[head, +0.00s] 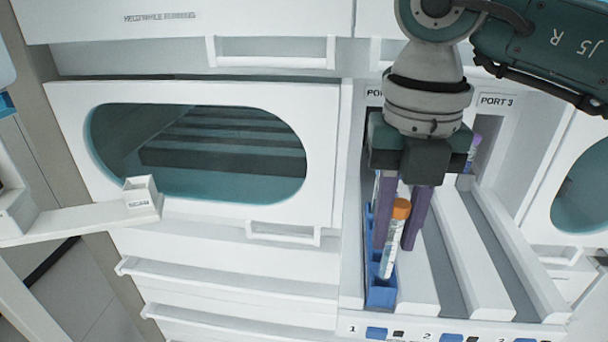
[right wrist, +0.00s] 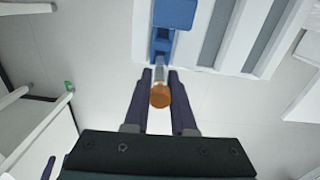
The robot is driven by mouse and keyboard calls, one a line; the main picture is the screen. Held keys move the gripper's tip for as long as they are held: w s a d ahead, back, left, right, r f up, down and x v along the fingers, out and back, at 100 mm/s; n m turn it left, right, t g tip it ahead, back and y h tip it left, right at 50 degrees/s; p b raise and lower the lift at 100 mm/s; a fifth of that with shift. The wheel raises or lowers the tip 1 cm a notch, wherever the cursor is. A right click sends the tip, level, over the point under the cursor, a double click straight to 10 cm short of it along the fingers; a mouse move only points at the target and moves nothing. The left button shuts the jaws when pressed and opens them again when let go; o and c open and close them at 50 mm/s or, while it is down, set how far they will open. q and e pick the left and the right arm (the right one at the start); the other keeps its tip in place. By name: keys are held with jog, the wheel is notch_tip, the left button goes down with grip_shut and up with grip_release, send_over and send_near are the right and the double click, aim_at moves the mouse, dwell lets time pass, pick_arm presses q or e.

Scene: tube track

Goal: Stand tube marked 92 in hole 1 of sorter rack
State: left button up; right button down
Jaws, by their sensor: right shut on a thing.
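My right gripper (head: 402,235) has purple fingers and is shut on an orange-capped tube (head: 388,262), which it holds slightly tilted over the blue rack (head: 381,298). I cannot read the mark on the tube's label. The blue rack sits in lane 1; the gripper and tube hide part of it, and I cannot tell whether the tube's lower end is inside a hole. In the right wrist view the orange cap (right wrist: 160,96) shows between the fingers, with the blue rack (right wrist: 174,14) beyond. My left gripper is not in view.
A purple-capped tube (head: 475,150) stands behind the gripper near the Port 3 label (head: 497,100). Lanes 2 and 3 to the right look empty in front. A white drawer with an oval window (head: 200,155) is at left. A white arm with a small labelled box (head: 141,197) juts in from the left.

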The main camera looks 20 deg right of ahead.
jog(key=shift+f, duration=0.2)
jog(key=shift+f+b, duration=0.45)
jog(key=shift+b, duration=0.05)
jog(key=shift+f, duration=0.15)
jog(key=shift+f+b, duration=0.45)
jog(key=shift+f, duration=0.05)
jog(key=c, duration=0.7)
grip_release()
jog(key=shift+o, duration=0.2)
